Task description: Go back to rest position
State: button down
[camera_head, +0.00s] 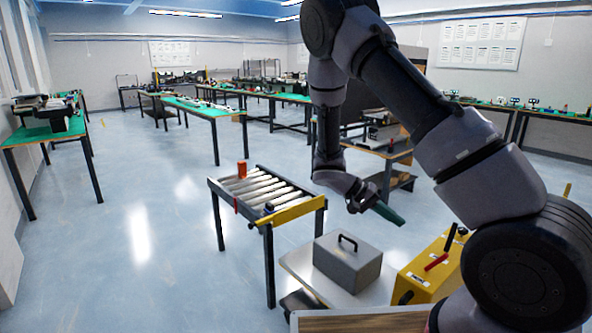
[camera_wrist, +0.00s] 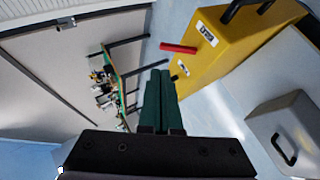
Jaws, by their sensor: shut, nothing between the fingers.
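My gripper (camera_head: 388,213) is shut and empty at the end of my bent arm, in the right half of the head view. It hangs in the air to the right of the roller conveyor and above the grey box. In the wrist view its two green fingers (camera_wrist: 161,88) lie together with nothing between them. My arm fills the right side of the head view and hides part of the room behind it.
A small roller conveyor (camera_head: 262,215) with a red object (camera_head: 242,169) on it stands left of my gripper. A grey box with a handle (camera_head: 347,262) and a yellow case with a red handle (camera_head: 429,270) sit below. Green-topped tables (camera_head: 205,108) stand farther back. The floor at left is clear.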

jog(key=s+a+r+t+y, duration=0.1)
jog(key=s+r+t+y, duration=0.2)
jog(key=r, duration=0.8)
jog(key=s+a+r+n+t+y, duration=0.1)
jog(key=s+r+y, duration=0.4)
jog(key=r, duration=0.6)
jog(key=s+a+r+t+y, duration=0.2)
jog(key=s+r+t+y, duration=0.3)
jog(key=r, duration=0.6)
jog(key=shift+s+a+r+t, duration=0.2)
jog(key=shift+s+t, duration=0.3)
jog(key=shift+s, duration=0.9)
